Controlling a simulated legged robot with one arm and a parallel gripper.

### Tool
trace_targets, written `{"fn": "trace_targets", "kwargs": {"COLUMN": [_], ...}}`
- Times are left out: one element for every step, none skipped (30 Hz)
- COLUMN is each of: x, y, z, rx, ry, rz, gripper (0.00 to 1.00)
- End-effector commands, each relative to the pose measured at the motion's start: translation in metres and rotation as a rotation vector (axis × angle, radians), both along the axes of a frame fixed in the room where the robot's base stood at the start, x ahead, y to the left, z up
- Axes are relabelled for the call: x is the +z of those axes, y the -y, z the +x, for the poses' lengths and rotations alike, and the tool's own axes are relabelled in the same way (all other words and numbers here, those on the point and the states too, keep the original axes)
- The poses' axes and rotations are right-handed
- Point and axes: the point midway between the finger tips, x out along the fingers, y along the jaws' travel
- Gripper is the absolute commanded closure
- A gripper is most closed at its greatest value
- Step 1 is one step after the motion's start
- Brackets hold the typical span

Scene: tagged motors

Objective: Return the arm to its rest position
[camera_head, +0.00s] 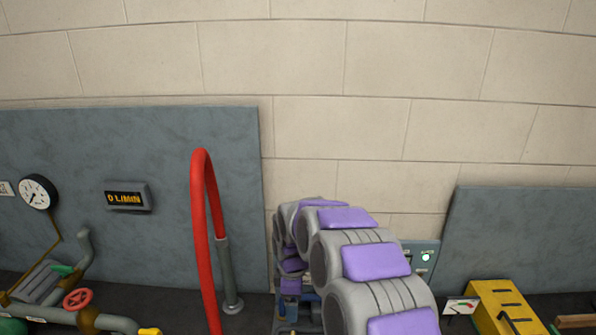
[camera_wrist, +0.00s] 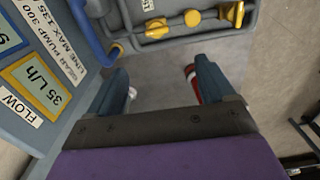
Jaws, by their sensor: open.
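My gripper (camera_wrist: 160,82) is open in the wrist view, its two blue fingers spread apart. Only grey surface shows between them, and they hold nothing. A red and white bit shows at the inner side of the right finger. My arm's grey and purple links (camera_head: 345,255) reach forward from the lower right in the head view, toward the wall. The arm's far end is low and partly hidden behind its own links.
A red hose (camera_head: 203,230) stands left of my arm. A yellow box (camera_head: 505,305) is at right. The wall above is bare.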

Motion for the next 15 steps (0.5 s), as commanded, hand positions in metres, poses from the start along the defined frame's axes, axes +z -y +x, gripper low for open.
{"fn": "trace_targets", "kwargs": {"x": [0.008,0.014,0.022,0.027,0.032,0.041,0.045,0.05,0.057,0.061,0.065,0.071,0.074,0.077,0.083], "y": [0.006,0.009,0.014,0.019,0.024,0.03,0.035,0.04,0.046,0.051,0.055,0.062,0.066,0.07,0.076], "z": [-0.007,-0.013,-0.021,-0.029,-0.038,-0.048,-0.056,-0.065,-0.076,-0.084,-0.093,-0.105,-0.114,-0.122,-0.134], "rx": [-0.032,-0.057,-0.094,-0.124,-0.156,-0.2,-0.234,-0.266,-0.312,-0.345,-0.378,-0.424,-0.458,-0.492,-0.54], "ry": [-0.001,-0.002,-0.005,-0.011,-0.016,-0.019,-0.024,-0.029,-0.034,-0.038,-0.041,-0.045,-0.05,-0.051,-0.053], "rz": [0.004,0.006,0.008,0.008,0.008,0.009,0.009,0.008,0.007,0.005,0.003,-0.001,-0.005,-0.007,-0.008], "gripper": [0.17,0.17,0.17,0.17,0.17,0.17,0.17,0.17,0.17,0.17,0.17,0.17,0.17,0.17,0.17]}}
